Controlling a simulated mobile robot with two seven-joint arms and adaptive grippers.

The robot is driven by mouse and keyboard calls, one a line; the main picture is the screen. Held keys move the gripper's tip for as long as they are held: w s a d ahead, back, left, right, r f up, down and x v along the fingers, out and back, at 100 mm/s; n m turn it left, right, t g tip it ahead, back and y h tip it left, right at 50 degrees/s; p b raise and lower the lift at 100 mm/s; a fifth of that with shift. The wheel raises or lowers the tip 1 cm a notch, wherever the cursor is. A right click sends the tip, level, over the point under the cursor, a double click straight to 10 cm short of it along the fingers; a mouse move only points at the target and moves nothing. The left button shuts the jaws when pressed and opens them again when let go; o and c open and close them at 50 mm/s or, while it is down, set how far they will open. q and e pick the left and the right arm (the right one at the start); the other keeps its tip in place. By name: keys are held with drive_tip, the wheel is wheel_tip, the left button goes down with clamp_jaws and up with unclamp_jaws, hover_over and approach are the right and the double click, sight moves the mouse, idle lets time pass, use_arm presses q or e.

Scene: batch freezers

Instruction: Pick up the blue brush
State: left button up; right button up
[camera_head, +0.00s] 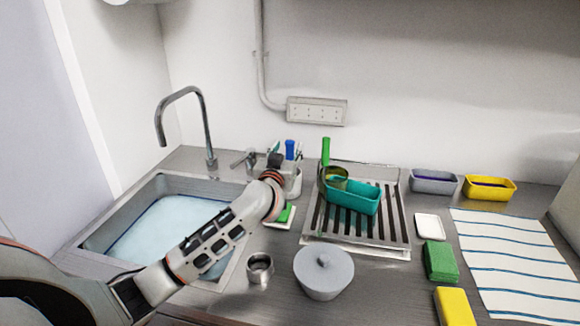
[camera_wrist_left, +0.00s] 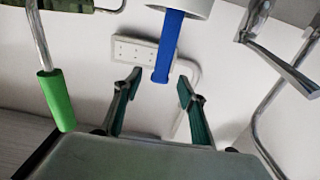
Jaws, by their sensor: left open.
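The blue brush shows as a short blue handle (camera_head: 290,149) in the head view, standing in a light cup (camera_head: 295,183) between sink and drying rack. In the left wrist view, which looks upside down, the blue handle (camera_wrist_left: 169,45) sticks out of the cup (camera_wrist_left: 182,8). My left gripper (camera_head: 276,155) is beside the cup in the head view, and its arm partly hides the cup. In the left wrist view my left gripper (camera_wrist_left: 159,82) is open, with one finger on each side of the handle's end in the picture. No contact is clear. My right gripper is in neither view.
The sink (camera_head: 215,184) and faucet (camera_head: 184,95) are on the left. A drying rack (camera_head: 404,225) holds a teal container (camera_head: 353,199) and a green-handled utensil (camera_head: 326,150) close to the cup. A grey lidded pot (camera_head: 324,275) and metal cup (camera_head: 260,268) stand in front.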

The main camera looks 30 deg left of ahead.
sight(289, 145)
use_arm(q)
drive_tip(key=shift+x, duration=1.85)
clamp_jaws()
drive_tip(key=shift+r, duration=0.15)
